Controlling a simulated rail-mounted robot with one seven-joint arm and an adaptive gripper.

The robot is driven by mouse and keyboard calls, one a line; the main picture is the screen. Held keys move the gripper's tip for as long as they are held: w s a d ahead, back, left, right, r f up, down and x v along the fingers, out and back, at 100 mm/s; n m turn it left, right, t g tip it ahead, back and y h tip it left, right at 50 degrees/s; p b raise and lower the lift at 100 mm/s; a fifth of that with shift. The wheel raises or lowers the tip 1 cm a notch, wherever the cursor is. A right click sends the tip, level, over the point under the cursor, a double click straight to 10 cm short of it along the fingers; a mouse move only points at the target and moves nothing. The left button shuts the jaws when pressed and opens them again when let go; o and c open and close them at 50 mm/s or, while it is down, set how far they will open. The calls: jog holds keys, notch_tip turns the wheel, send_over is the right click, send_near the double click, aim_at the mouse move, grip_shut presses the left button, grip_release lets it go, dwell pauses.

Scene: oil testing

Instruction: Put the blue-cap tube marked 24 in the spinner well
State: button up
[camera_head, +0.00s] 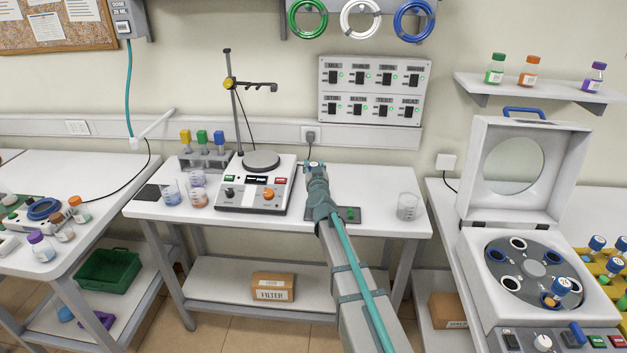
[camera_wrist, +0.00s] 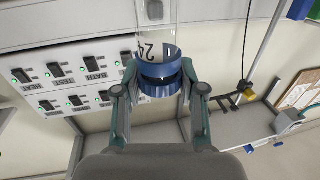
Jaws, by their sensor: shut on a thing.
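The blue-cap tube marked 24 (camera_wrist: 157,50) is in my gripper (camera_wrist: 160,88). In the wrist view the fingers are shut on its blue cap (camera_wrist: 158,79), and the clear body with the number 24 extends toward the picture's top. In the head view my gripper (camera_head: 315,168) is above the middle bench, and my arm mostly hides the tube. The spinner (camera_head: 492,307) stands at the right with its lid (camera_head: 480,170) raised. Its grey rotor (camera_head: 536,269) has several ringed wells, and a blue-capped tube (camera_head: 562,286) stands at the front right well.
A yellow rack (camera_head: 588,262) with blue-capped and other tubes stands right of the spinner. The middle bench holds a hotplate (camera_head: 256,190) with a clamp stand (camera_head: 237,105), beakers and a glass beaker (camera_head: 408,206). A switch panel (camera_head: 374,90) and a bottle shelf (camera_head: 540,88) are on the wall.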

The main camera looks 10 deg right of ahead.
jog(key=shift+w+f, duration=0.25)
jog(key=shift+f, duration=0.05)
jog(key=shift+w+f+b, duration=0.15)
jog(key=shift+f+b, duration=1.3)
jog(key=shift+f, duration=0.3)
jog(key=o, duration=1.1)
jog(key=shift+o, duration=0.2)
jog(key=shift+r, duration=0.2)
jog(key=s, duration=1.2)
jog(key=shift+a+f, duration=0.1)
jog(key=shift+a, duration=0.3)
jog(key=shift+c, duration=0.2)
